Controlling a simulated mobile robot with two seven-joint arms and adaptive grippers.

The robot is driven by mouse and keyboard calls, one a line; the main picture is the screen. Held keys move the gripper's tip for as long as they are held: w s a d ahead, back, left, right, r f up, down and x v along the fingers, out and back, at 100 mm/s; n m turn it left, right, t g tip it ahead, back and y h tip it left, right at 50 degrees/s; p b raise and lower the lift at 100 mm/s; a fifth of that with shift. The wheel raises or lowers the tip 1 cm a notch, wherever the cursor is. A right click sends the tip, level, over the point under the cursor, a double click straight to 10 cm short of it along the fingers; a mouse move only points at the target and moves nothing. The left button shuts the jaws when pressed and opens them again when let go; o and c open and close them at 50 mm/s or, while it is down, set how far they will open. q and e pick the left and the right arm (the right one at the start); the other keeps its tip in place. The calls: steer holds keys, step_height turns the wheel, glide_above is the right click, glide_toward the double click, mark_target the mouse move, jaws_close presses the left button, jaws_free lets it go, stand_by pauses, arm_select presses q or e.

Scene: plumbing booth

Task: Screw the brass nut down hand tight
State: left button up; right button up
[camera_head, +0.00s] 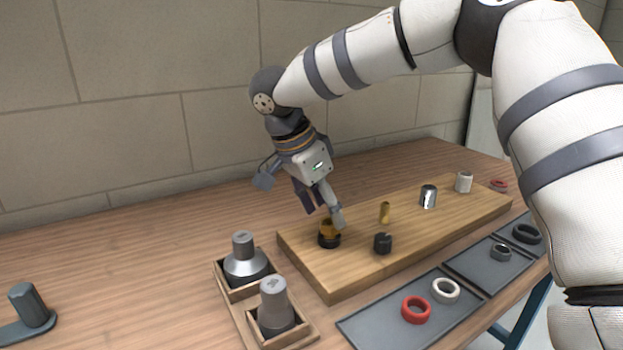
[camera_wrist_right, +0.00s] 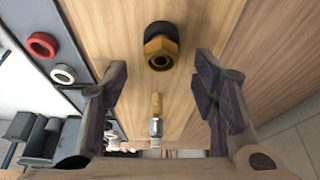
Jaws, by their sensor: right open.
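The brass nut (camera_head: 327,227) sits on a black round fitting (camera_head: 329,242) near the left end of the wooden board (camera_head: 440,225). In the right wrist view the hex brass nut (camera_wrist_right: 160,52) shows with the black fitting (camera_wrist_right: 161,30) behind it. My right gripper (camera_head: 323,214) is close at the nut, its fingers pointing down. In the right wrist view its two fingers (camera_wrist_right: 162,78) are wide apart with nothing held, and the nut shows just beyond the fingertips. I cannot tell whether a finger touches it. My left gripper is not in view.
Grey trays (camera_head: 385,330) with rings lie in front. A wooden holder (camera_head: 236,312) with two grey-topped parts stands left. The table's left-middle is clear.

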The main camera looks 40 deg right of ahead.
mark_target(330, 231)
steer(key=shift+x, duration=1.4)
steer(key=shift+c, duration=0.3)
